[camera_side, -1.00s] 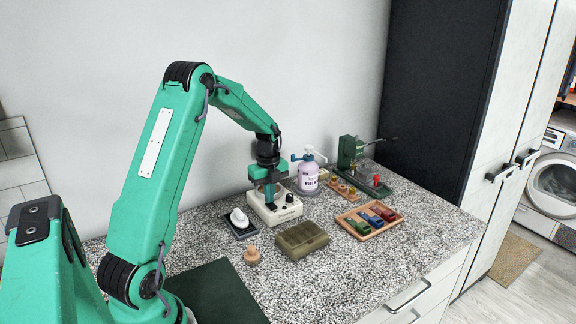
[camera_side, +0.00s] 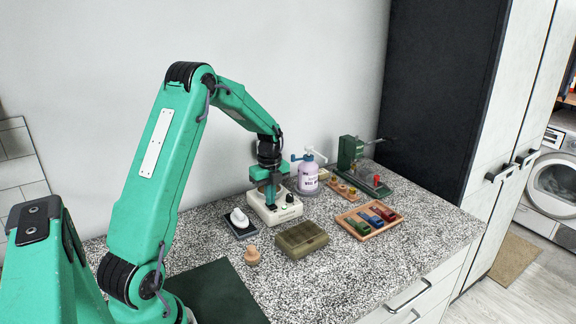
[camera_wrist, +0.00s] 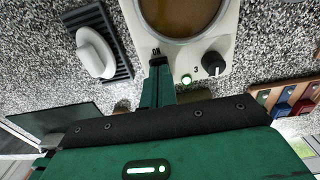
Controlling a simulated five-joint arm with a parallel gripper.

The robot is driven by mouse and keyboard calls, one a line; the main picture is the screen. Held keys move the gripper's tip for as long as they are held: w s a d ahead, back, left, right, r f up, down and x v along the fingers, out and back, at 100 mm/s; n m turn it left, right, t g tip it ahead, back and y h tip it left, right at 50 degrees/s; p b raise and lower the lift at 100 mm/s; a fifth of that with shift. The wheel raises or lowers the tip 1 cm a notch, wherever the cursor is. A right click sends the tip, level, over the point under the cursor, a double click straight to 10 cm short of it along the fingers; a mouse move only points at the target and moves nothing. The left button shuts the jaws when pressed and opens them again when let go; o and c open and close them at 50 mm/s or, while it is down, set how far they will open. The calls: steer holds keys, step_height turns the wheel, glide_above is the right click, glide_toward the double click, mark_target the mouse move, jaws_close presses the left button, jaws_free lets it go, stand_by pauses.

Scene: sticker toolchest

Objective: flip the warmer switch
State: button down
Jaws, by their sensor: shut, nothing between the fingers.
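The warmer (camera_side: 283,212) is a white box with a round pan of brown content in its top, seen in the wrist view (camera_wrist: 222,47). Its front panel has an "ON" label (camera_wrist: 156,50), a lit green lamp (camera_wrist: 186,79) and a black knob (camera_wrist: 214,64) beside a "3". My gripper (camera_wrist: 158,64) is shut and empty, its fingertips at the panel just under the "ON" label. The switch itself is hidden behind the fingertips. In the side view my gripper (camera_side: 270,202) points down at the warmer's front; contact cannot be made out.
A white soap-like piece (camera_wrist: 95,50) lies on a dark ribbed dish (camera_wrist: 119,57) left of the warmer. An olive box (camera_side: 301,239) and a wooden knob-like piece (camera_side: 252,255) stand in front. A pump bottle (camera_side: 308,174) is behind right, a wooden tray (camera_side: 362,236) with coloured blocks further right.

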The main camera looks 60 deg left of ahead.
steer(key=shift+d+r, duration=0.15)
steer(key=shift+d, duration=0.2)
steer(key=shift+r, duration=0.2)
step_height(320, 180, up, 14)
steer(key=a, duration=0.2)
steer(key=shift+f, duration=0.2)
stand_by(0.4)
steer(key=shift+d, duration=0.1)
